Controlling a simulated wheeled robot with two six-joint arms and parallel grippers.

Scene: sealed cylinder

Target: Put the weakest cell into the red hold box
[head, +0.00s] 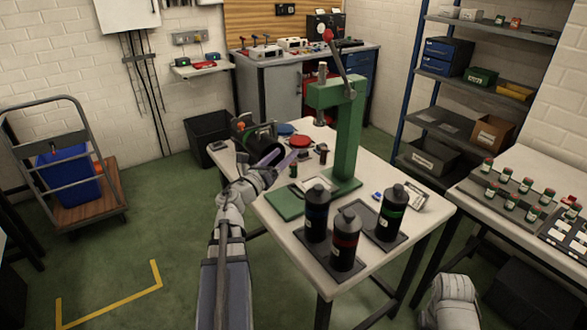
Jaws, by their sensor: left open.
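My left gripper (279,158) is open over the far left part of the white work table, to the left of the green press. I see nothing between the fingers. More small red-and-green cylinders (510,195) stand in rows on a tray on the right table. I cannot tell which is the weakest cell. I cannot clearly make out a red hold box; a red round dish (300,141) lies behind the gripper. My right gripper is out of view.
The tall green press (345,130) stands mid-table. Three large dark bottles (346,242) with blue, red and green bands stand on dark mats at the front. A black holder (258,134) sits at the table's far left.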

